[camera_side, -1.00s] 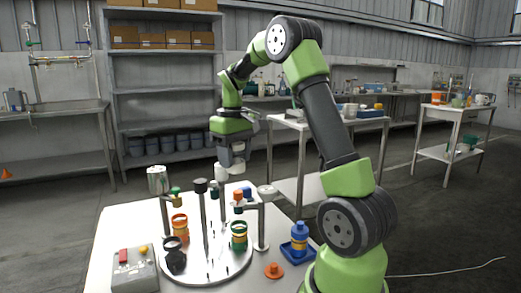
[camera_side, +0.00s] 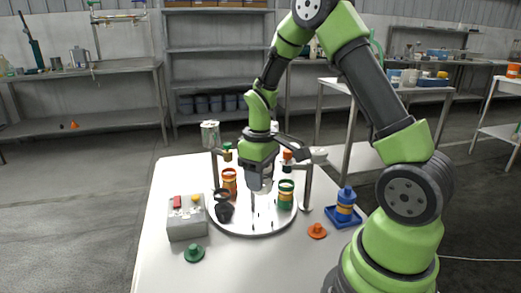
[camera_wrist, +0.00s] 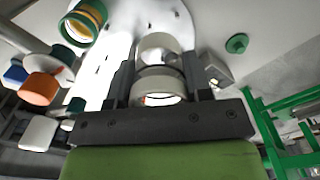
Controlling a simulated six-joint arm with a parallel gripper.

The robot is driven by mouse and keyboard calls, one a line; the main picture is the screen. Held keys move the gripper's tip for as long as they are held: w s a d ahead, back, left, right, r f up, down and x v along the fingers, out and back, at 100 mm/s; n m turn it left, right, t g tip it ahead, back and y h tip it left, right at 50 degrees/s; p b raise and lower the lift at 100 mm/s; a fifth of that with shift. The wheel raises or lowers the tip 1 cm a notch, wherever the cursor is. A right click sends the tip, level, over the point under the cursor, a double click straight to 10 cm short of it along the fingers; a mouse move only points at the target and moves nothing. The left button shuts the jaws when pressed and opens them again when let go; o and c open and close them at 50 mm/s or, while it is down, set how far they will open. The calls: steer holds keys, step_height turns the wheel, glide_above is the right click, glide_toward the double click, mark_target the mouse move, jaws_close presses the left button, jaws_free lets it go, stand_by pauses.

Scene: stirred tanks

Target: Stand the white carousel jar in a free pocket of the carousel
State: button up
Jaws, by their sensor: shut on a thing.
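My gripper (camera_side: 258,182) points down over the carousel and is shut on the white carousel jar (camera_wrist: 158,98). In the side view the jar shows only as a pale patch below the fingers, above the disc. The carousel (camera_side: 250,227) is a round white plate on the table. An orange jar (camera_side: 229,184) stands on its far left, a black jar (camera_side: 223,212) on its near left and a green jar (camera_side: 286,196) on its right. The green jar also shows in the wrist view (camera_wrist: 84,21). The pocket under my gripper is hidden by it.
Stirrer heads, one orange (camera_side: 288,155) and one green (camera_side: 227,149), stand over the carousel. A control box (camera_side: 187,218), a green lid (camera_side: 194,253), an orange lid (camera_side: 317,231) and a blue bottle (camera_side: 346,203) in a blue tray surround it. The table's front is clear.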

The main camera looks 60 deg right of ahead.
steer(key=shift+f, duration=0.85)
glide_above(260, 223)
steer(key=shift+f, duration=3)
steer(key=shift+f, duration=1.15)
steer(key=o, duration=1.5)
steer(key=shift+c, duration=0.2)
steer(key=shift+r, duration=0.1)
steer(key=shift+r, duration=3.9)
